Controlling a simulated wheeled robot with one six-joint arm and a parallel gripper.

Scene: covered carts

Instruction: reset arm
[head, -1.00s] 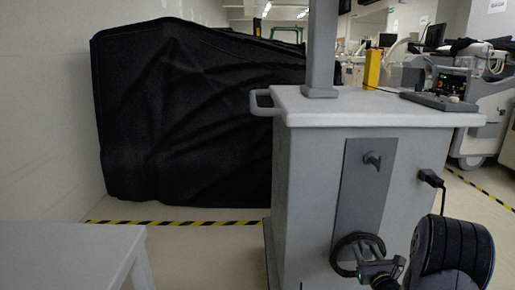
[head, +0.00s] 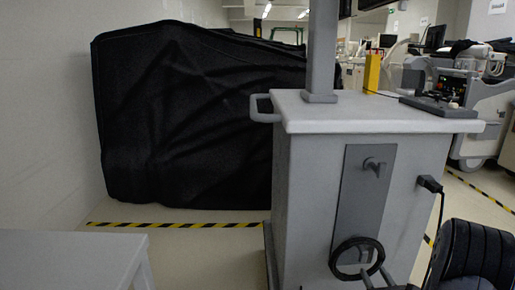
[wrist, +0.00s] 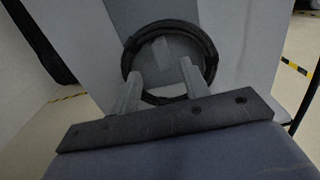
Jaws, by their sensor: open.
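My gripper (head: 378,276) is at the lower right of the head view, in front of the grey cart (head: 300,190). In the wrist view its two fingers (wrist: 160,80) are apart with nothing clamped between them. A black ring-shaped coil (head: 335,262) is at the lower part of the cart's front panel, beyond the fingertips. The coil (wrist: 212,50) also shows in the wrist view, with the fingers overlapping its lower part. I cannot tell whether they touch it.
A black-covered bulky object (head: 190,120) stands behind, at left. A light table (head: 70,262) is at the lower left. A black cable plugs into the cart's right side (head: 430,184). Yellow-black tape (head: 190,225) marks the floor, which is clear between table and cart.

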